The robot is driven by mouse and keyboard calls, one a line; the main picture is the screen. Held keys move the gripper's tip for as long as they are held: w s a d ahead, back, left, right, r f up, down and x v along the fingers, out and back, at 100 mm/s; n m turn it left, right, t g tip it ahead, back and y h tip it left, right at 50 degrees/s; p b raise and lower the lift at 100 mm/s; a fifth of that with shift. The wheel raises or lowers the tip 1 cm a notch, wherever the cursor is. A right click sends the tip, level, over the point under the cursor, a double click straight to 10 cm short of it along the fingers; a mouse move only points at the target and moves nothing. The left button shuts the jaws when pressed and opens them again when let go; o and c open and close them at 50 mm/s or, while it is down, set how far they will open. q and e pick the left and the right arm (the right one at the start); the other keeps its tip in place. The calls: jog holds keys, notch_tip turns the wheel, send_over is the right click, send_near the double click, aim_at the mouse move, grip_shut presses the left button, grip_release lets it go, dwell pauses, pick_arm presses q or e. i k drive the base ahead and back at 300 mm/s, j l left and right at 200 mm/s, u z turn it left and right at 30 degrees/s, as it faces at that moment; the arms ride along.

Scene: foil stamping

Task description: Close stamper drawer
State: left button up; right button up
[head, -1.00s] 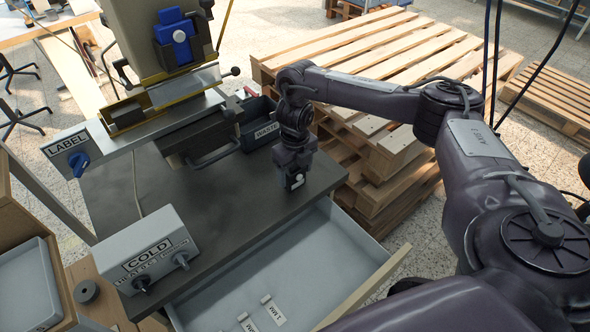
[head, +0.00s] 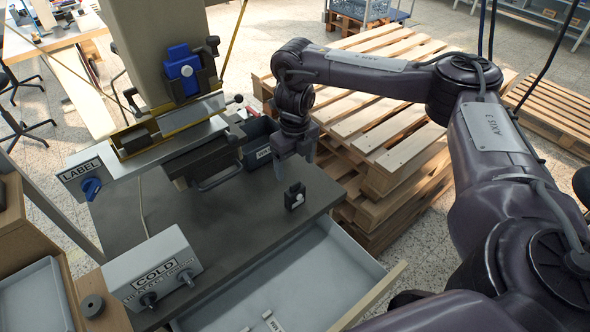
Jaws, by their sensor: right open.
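The stamper drawer (head: 345,252) is pulled out under the dark stamper table (head: 235,215). It is a grey tray with a pale wooden front (head: 372,297), which runs off the bottom of the head view. My right gripper (head: 296,160) is open and empty above the table's right part. It is apart from the drawer, which lies lower and nearer. A small black block with a white round knob (head: 295,197) stands on the table just below the gripper. My left gripper is out of view.
Small labelled pieces (head: 272,321) lie in the drawer. A dark bin (head: 258,143) sits behind my right gripper. The stamper press (head: 165,60) and a grey COLD control box (head: 152,268) stand to the left. Stacked wooden pallets (head: 385,140) are close behind the table.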

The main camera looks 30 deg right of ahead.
aim_at(321, 279)
jog(key=k+l, duration=0.25)
jog(key=l, duration=0.2)
jog(key=k+l, duration=0.25)
jog(key=l, duration=0.15)
jog(key=k+l, duration=0.2)
jog(key=l, duration=0.25)
jog(key=k+l, duration=0.25)
jog(key=l, duration=0.2)
